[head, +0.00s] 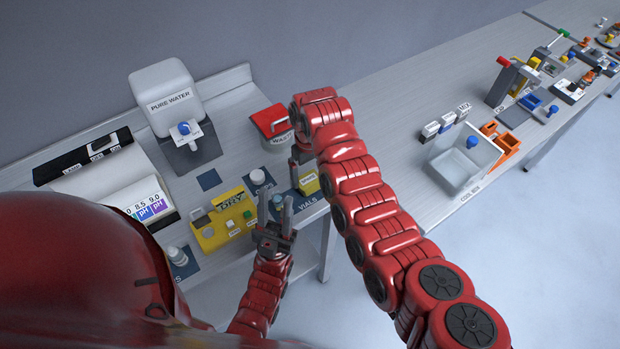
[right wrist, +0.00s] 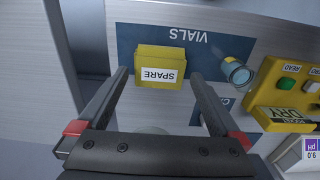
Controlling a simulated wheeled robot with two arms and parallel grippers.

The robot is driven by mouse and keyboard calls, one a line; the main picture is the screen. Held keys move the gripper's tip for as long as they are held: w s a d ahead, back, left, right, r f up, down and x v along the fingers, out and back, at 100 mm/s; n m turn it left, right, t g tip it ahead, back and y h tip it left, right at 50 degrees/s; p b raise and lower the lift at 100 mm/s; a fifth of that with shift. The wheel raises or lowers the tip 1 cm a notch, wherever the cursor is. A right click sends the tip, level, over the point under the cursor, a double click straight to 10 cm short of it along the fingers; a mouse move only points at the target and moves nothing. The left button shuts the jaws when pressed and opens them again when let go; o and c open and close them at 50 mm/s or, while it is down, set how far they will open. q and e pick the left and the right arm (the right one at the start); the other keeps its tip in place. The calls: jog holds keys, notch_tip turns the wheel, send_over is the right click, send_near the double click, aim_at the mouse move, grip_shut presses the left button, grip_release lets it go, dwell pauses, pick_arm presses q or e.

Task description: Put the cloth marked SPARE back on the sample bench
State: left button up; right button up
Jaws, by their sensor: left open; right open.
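The yellow cloth marked SPARE (right wrist: 160,68) lies on the dark blue VIALS mat (right wrist: 225,45) in the right wrist view. It looks like a folded block with a white label. My left gripper (head: 275,202) is open and empty, pointing up over the bench edge.
A vial (right wrist: 236,72) lies beside the cloth. A yellow DRY unit (head: 224,222), a red WASTE bin (head: 272,122) and a PURE WATER dispenser (head: 165,95) stand nearby. A clear COOL BOX (head: 462,165) stands on the long bench at right.

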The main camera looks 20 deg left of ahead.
aim_at(310, 180)
notch_tip(310, 180, up, 9)
jog(key=shift+r+b, duration=0.15)
jog(key=shift+b, duration=0.15)
dwell(0.5)
